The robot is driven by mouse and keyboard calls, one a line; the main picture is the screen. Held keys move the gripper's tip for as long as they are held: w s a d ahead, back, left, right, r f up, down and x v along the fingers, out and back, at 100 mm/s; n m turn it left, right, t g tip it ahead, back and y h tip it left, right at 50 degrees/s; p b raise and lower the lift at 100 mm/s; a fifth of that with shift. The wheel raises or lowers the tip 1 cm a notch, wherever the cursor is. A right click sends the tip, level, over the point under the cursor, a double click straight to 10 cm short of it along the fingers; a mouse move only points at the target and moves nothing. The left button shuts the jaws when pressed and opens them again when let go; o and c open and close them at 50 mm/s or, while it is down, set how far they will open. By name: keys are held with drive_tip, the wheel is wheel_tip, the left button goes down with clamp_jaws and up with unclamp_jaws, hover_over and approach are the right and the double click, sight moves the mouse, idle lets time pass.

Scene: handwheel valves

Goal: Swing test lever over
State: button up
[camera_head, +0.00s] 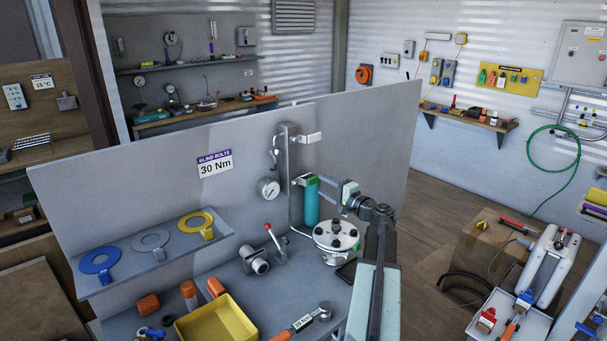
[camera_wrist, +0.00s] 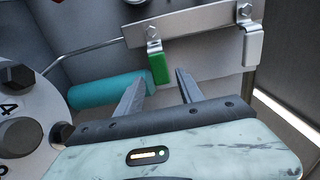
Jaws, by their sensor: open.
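A green-tipped lever (camera_head: 305,180) hangs from the metal bracket on the grey upright panel. It also shows in the wrist view (camera_wrist: 158,66), its end hanging down. A similar white-grey lever (camera_head: 308,138) sits on the same bracket, at right in the wrist view (camera_wrist: 253,45). No label tells which is the test lever. My gripper (camera_wrist: 160,77) is open and empty. Its fingertips lie to either side of the green lever's lower end; I cannot tell whether they reach around it. In the head view my gripper (camera_head: 330,185) is right of the green lever.
A teal cylinder (camera_head: 312,207) stands below the green lever; in the wrist view (camera_wrist: 105,97) it lies left of my fingers. A round bolted flange (camera_head: 336,240) and a red-tipped lever (camera_head: 276,242) are on the bench. A gauge (camera_head: 268,188) is on the panel.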

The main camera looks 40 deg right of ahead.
sight(315, 181)
drive_tip(key=shift+w+d, duration=0.15)
drive_tip(key=shift+w, duration=1.8)
drive_tip(key=shift+w, duration=0.1)
